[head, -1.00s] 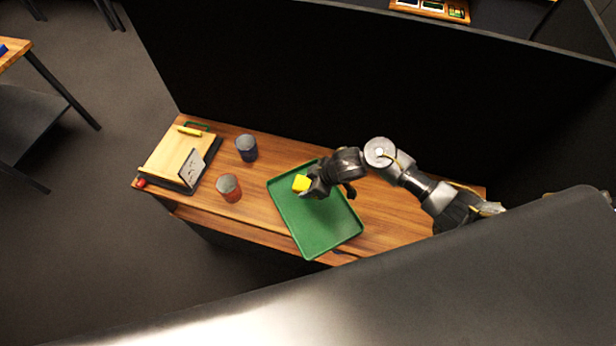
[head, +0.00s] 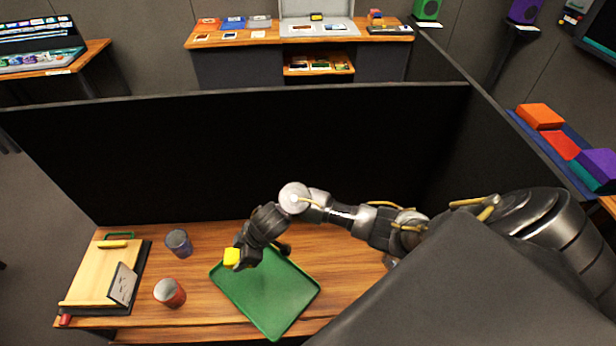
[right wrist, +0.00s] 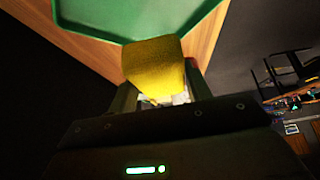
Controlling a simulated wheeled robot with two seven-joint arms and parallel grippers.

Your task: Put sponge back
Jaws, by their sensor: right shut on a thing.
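A yellow sponge (head: 231,257) is held in my right gripper (head: 238,256), above the left corner of a green tray (head: 268,300). In the right wrist view the sponge (right wrist: 155,68) sits between the fingers, with its lower end hidden by the gripper body. The tray's rim (right wrist: 140,8) shows beyond it, and the sponge appears raised clear of it. The tray looks empty in the head view. My left gripper is not in view.
A wooden panel (head: 100,272) with a small tilted plate (head: 123,284) is at the table's left end. A tall black partition (head: 250,155) rises behind the table.

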